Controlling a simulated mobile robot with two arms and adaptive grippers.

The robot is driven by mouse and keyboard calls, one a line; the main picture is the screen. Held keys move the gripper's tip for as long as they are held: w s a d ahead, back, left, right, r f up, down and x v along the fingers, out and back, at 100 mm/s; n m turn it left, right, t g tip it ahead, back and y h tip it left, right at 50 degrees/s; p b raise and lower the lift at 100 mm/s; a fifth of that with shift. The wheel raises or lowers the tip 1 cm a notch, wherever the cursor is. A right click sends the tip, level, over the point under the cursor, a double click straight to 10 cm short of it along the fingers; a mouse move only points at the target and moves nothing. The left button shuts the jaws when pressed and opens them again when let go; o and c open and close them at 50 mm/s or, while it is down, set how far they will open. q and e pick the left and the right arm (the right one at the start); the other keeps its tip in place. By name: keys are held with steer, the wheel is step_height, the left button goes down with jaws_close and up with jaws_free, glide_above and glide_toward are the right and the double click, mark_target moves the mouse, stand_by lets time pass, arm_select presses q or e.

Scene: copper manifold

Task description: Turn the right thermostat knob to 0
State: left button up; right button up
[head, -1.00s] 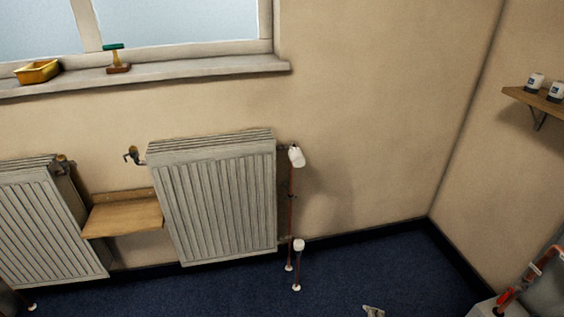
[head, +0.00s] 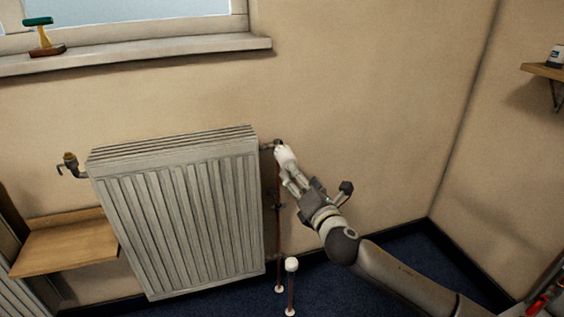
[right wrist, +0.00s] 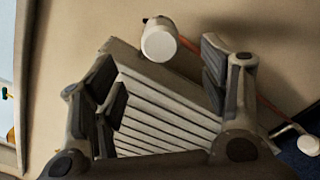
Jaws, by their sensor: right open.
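The white right thermostat knob (head: 285,155) sits at the upper right corner of the radiator (head: 180,215), on top of the copper pipe. My right gripper (head: 292,180) is just below and to the right of it in the head view. In the right wrist view the knob (right wrist: 158,43) shows its round white face ahead of the gripper (right wrist: 163,80), in the gap between the two spread fingers. The fingers are open and I see no contact with the knob. Any marks on the knob are too small to read. My left gripper is not in view.
A white-capped pipe (head: 291,266) stands on the floor below the knob. A wooden shelf (head: 65,243) is left of the radiator. The windowsill (head: 150,55) runs above, with a green-topped item (head: 40,35). The wall right of the knob is clear.

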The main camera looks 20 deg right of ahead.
mark_target(288, 160)
steer(key=w+b, duration=0.1)
steer(key=w, duration=0.7)
steer(key=shift+w+a, duration=0.1)
steer(key=shift+w, duration=0.05)
arm_select(q)
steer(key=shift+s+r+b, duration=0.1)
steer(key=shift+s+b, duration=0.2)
steer(key=shift+b, duration=0.15)
arm_select(e)
steer(key=shift+w, duration=1)
steer(key=c, duration=1)
